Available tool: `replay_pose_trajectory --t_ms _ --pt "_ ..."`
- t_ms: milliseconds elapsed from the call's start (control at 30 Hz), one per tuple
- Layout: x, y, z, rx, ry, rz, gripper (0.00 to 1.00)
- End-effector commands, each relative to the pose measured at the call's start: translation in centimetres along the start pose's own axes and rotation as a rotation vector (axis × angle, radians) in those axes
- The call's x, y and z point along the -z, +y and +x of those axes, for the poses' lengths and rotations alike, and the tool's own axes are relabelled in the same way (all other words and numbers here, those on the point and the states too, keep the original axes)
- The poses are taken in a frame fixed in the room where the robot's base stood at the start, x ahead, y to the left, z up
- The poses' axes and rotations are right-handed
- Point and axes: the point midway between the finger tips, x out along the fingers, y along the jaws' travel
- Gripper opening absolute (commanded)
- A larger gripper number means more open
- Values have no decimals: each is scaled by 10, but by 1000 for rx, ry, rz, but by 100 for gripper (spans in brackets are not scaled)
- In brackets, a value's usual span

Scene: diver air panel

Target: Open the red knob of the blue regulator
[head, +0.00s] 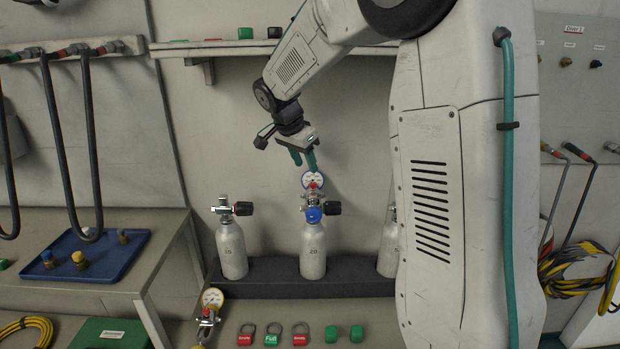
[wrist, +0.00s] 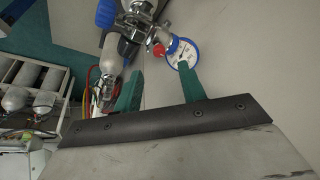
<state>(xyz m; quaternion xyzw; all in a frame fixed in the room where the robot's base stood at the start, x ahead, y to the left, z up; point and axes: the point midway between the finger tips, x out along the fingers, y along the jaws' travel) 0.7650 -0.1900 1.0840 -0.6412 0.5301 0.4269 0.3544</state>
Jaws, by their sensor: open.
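The blue regulator (head: 313,213) sits on top of the middle grey cylinder (head: 313,250), which is marked 20. Its white gauge with a blue rim (head: 307,179) stands above it, with the red knob (head: 314,186) small in front. In the wrist view the red knob (wrist: 158,49) is beside the gauge (wrist: 182,54), beyond the fingertips. My gripper (head: 304,160) has green fingers and points down just above the gauge. In the wrist view my gripper (wrist: 160,69) is open with nothing between its fingers. The right fingertip overlaps the gauge; I cannot tell whether they touch.
Another cylinder (head: 231,250) with a valve stands to the left, and a third is partly hidden behind my arm. A shelf (head: 225,48) runs above. A gauge with a yellow rim (head: 212,299) and several red and green tags lie in front. A blue tray (head: 115,258) is left.

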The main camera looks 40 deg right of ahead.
Motion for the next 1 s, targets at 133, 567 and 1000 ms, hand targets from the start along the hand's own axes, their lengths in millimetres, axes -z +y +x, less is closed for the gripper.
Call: replay_pose_trajectory --t_ms 133,567,1000 --pt "-1 1 26 -5 -3 -2 41" --pt "-1 1 62 0 -2 -3 41" --pt "-1 1 62 -1 -2 -3 0"
